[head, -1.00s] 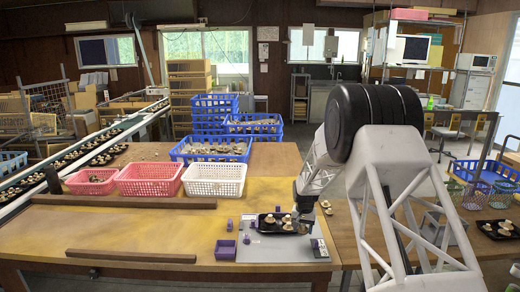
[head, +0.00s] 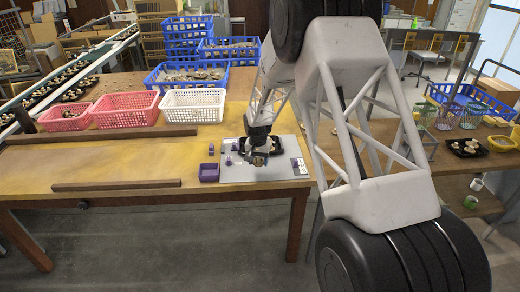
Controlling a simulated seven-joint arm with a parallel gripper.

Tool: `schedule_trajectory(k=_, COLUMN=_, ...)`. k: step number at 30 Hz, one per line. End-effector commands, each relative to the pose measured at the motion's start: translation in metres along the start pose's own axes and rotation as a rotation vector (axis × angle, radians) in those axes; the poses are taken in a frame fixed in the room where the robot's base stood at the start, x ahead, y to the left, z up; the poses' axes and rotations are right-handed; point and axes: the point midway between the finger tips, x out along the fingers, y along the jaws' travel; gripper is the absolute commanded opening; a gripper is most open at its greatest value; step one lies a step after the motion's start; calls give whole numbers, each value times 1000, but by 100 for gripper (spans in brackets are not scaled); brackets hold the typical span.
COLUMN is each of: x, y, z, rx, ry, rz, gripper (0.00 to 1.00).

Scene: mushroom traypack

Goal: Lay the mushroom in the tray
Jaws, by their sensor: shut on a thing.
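My gripper (head: 259,161) is over the grey board (head: 238,178) on the table, its jaws pointing down. It is shut on a small brownish thing, which appears to be the mushroom; its outline is hard to make out. The dark tray (head: 277,150) lies on the board, mostly hidden behind my gripper and wrist. I cannot tell whether the held mushroom touches the tray, or see the mushrooms inside it.
A purple box (head: 209,173) stands at the board's left edge. Pink baskets (head: 126,106), a white basket (head: 192,104) and blue crates of mushrooms (head: 187,73) stand behind. A wooden bar (head: 116,185) lies at the front left. Another dark tray (head: 467,148) sits at the right.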

Motion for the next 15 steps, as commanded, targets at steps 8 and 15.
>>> schedule_trajectory(k=8, x=0, y=0, z=0, rx=0, ry=0, rz=0, gripper=44)
schedule_trajectory(k=15, x=1, y=-3, z=-6, rx=0, ry=-1, rz=0, gripper=44)
